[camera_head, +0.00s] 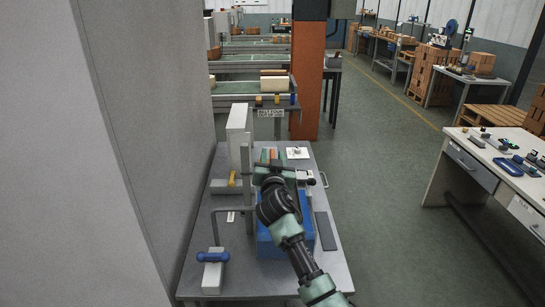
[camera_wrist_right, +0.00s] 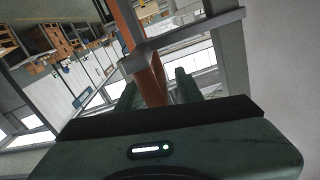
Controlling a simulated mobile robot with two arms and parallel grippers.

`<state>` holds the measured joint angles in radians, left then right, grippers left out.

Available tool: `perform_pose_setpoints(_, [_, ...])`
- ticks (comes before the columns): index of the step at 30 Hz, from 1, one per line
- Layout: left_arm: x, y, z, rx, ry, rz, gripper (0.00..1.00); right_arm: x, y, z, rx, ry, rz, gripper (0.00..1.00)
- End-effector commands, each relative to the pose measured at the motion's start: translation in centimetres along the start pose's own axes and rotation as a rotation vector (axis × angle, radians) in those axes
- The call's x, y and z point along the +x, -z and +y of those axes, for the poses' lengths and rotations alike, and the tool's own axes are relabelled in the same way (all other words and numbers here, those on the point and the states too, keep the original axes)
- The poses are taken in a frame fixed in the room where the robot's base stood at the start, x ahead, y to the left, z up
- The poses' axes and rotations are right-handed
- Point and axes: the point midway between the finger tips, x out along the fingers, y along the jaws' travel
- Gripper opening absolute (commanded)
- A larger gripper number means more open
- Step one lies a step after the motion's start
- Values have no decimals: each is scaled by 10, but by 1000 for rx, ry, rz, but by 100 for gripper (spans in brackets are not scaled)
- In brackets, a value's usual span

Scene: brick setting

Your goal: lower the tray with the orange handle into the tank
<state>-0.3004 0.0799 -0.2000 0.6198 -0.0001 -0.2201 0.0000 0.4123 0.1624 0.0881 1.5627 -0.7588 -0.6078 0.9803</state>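The blue tank (camera_head: 269,246) stands on the grey cart, partly covered by my right arm. My right gripper (camera_head: 272,174) is above the far end of the tank. In the right wrist view, its two fingers (camera_wrist_right: 156,90) stand apart, with no held object clearly visible between them. Small orange and green strips (camera_head: 268,156) lie just beyond the gripper in the head view. I cannot tell whether one is the tray's orange handle; the tray is not clearly visible. My left gripper is not in view.
The grey cart (camera_head: 190,283) holds a white block with a blue handle (camera_head: 212,257), a yellow-handled piece (camera_head: 231,180), a metal upright (camera_head: 247,190) and a dark flat plate (camera_head: 325,231). A grey wall (camera_head: 120,150) is close on the left. Floor is free right of the cart.

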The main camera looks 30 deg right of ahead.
Motion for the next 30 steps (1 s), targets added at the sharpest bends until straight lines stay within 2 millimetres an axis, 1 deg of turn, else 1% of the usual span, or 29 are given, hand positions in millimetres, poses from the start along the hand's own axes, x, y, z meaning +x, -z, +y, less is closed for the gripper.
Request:
perform_pose_setpoints(2, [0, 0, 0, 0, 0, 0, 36, 0, 0, 0, 0, 0, 0, 36])
perform_pose_setpoints(5, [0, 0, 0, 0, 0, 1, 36, 0, 0, 0, 0, 0, 0, 11])
perform_pose_setpoints(6, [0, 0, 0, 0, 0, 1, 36, 0, 0, 0, 0, 0, 0, 0])
perform_pose_setpoints(30, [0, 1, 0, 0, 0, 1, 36, -1, 0, -1, 3, 1, -1, 0])
